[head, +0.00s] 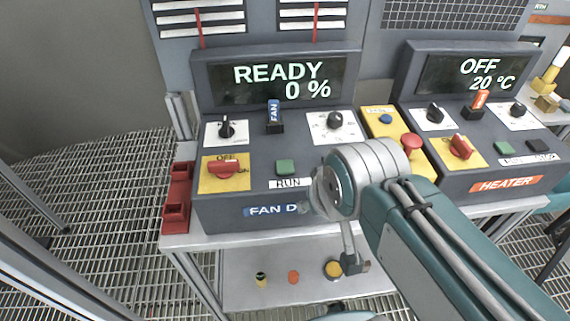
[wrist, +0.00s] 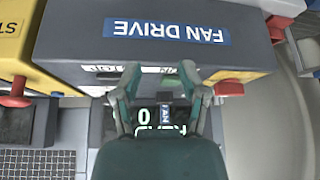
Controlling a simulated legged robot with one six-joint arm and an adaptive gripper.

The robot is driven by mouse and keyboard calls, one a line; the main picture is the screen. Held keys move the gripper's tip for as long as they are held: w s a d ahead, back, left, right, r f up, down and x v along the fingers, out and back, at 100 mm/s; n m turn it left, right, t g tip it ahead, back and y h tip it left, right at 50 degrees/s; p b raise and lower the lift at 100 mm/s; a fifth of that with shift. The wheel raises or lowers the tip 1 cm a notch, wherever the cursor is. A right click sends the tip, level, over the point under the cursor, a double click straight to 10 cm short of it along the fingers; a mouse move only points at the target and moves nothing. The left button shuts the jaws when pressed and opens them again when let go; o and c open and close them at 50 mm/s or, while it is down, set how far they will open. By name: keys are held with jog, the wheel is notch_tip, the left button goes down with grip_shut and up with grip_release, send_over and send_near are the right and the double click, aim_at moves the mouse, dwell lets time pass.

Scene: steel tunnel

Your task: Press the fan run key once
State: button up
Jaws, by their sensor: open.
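The green run key (head: 285,167) sits on the sloped front of the grey fan drive console (head: 222,211), above a white RUN label (head: 289,184). The console's display (head: 283,81) reads READY and 0 %. In the head view my wrist covers the area right of the key, and my fingers cannot be made out. In the wrist view my gripper (wrist: 162,82) is open, its two fingers apart over the console, below the upside-down FAN DRIVE label (wrist: 165,31). I cannot make out the key clearly there, nor tell whether a finger touches anything.
A red switch on a yellow plate (head: 223,173) is left of the key. Black knobs and a blue-tagged FAN switch (head: 274,117) stand above it. A red mushroom button (head: 411,144) and the heater console (head: 478,160) are to the right. A lower shelf (head: 245,290) holds small parts.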

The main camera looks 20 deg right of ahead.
grip_shut()
dwell(1.0)
